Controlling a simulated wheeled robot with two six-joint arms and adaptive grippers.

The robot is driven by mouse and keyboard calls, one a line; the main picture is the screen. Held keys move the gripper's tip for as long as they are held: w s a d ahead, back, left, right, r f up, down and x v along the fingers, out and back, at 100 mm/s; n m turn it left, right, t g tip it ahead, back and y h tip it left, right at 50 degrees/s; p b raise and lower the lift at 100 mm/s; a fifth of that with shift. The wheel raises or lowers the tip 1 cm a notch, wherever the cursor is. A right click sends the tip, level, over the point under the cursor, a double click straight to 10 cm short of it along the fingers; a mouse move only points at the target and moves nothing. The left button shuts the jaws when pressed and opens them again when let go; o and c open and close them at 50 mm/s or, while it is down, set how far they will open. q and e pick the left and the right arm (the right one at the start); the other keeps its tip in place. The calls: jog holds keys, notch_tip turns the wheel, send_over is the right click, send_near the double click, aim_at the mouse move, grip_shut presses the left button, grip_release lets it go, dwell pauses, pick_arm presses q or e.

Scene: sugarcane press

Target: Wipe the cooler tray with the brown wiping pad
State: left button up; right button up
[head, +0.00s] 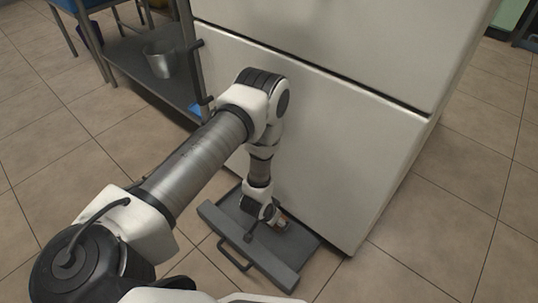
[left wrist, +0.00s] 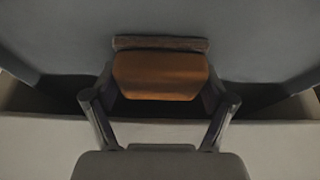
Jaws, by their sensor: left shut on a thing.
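The grey cooler tray (head: 228,228) is pulled out low at the base of the white cooler, just above the floor. My left gripper (head: 277,221) reaches down into it near its inner side. In the left wrist view my left gripper (left wrist: 160,95) is shut on the brown wiping pad (left wrist: 160,75), one finger on each side. A darker strip runs along the pad's far edge, against a grey surface; I cannot tell for certain whether it touches. In the head view the pad is mostly hidden by the gripper. My right gripper is not in view.
The white cooler (head: 330,130) stands directly behind the tray. The tray has a dark handle (head: 234,258) at its front. A metal shelf (head: 150,60) with a metal bucket (head: 159,60) stands at the upper left. Tiled floor is clear to the right.

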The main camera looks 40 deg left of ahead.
pick_arm(q)
jog(key=shift+s+d+f, duration=0.1)
jog(key=shift+s+f, duration=0.05)
jog(key=shift+s, duration=0.05)
jog(key=shift+r+p, duration=0.45)
notch_tip(320, 180, up, 5)
jog(key=p, duration=0.4)
jog(key=shift+w+p, duration=0.1)
jog(key=shift+p, duration=0.25)
jog(key=shift+r, duration=0.1)
notch_tip(320, 180, up, 3)
jog(key=p, duration=0.3)
jog(key=shift+r, duration=0.1)
